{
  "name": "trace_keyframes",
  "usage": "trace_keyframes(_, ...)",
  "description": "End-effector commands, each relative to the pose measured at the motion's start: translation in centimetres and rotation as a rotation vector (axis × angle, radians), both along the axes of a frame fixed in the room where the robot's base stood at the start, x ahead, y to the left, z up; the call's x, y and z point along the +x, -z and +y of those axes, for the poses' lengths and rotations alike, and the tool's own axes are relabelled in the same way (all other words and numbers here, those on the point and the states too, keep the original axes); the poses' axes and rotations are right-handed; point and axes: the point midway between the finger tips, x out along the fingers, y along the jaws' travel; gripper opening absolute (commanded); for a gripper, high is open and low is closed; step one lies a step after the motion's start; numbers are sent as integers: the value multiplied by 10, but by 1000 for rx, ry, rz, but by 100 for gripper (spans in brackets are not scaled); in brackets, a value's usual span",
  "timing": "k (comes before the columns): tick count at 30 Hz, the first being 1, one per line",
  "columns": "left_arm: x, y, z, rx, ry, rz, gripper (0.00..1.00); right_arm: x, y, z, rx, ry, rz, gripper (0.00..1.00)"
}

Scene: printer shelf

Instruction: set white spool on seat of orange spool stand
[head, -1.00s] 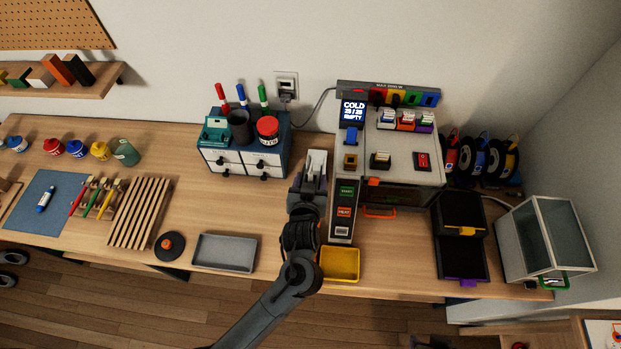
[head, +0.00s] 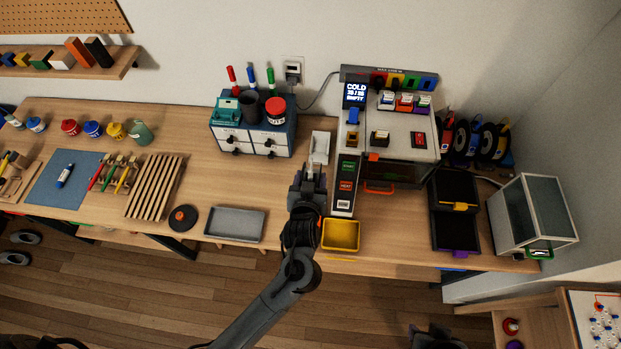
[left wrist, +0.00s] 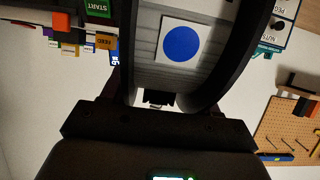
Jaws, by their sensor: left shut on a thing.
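My left gripper (head: 314,172) is shut on a spool, above the table in front of the small drawer cabinet. In the left wrist view the spool (left wrist: 181,75) has dark flanges, a pale winding and a white label with a blue dot. In the head view the pale spool (head: 320,147) shows past the fingers; its lower part is hidden by them. A dark round disc with an orange centre (head: 183,218) lies on the table to the left of the gripper. It may be the orange spool stand.
A grey tray (head: 235,224) and a yellow bin (head: 341,235) stand near the front edge. A slatted wooden rack (head: 155,187) is left of the disc. The printer (head: 405,135) is close on the gripper's right, the drawer cabinet (head: 254,137) behind. Open table lies between cabinet and grey tray.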

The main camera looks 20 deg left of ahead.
Motion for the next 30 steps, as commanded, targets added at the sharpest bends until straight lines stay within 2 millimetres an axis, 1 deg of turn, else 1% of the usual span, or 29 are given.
trace_keyframes(6,0,-3,0,-1,1,-2,0,-2,-9,-1,-2,-1,5,39)
trace_keyframes(7,0,3,0,-1,1,-2,0,-2,-3,-1,-3,-2,4,39)
trace_keyframes(30,1,88,0,0,1,-3,0,-2,44,-1,-7,-4,6,39)
